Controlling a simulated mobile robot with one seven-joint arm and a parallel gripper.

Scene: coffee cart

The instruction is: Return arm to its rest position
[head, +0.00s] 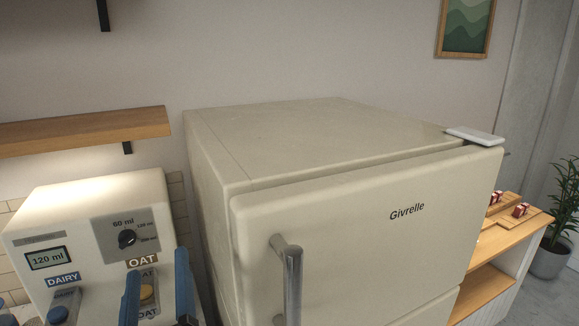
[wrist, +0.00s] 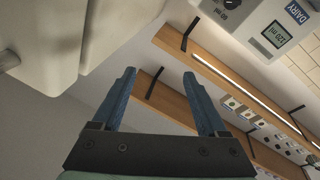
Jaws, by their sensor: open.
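My gripper (head: 157,285) shows at the bottom of the head view as two blue fingers standing apart, in front of the milk dispenser (head: 80,215). In the wrist view my gripper (wrist: 158,88) is open with nothing between its fingers. The dispenser also shows at the top of the wrist view (wrist: 262,28), tilted in the picture. The rest of my arm is out of the head view.
A cream fridge (head: 345,215) with a closed door and a metal handle (head: 291,285) stands right of my gripper. A wooden shelf (head: 80,131) is on the wall above the dispenser. A wooden counter (head: 500,243) with small red items and a potted plant (head: 562,215) are at the right.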

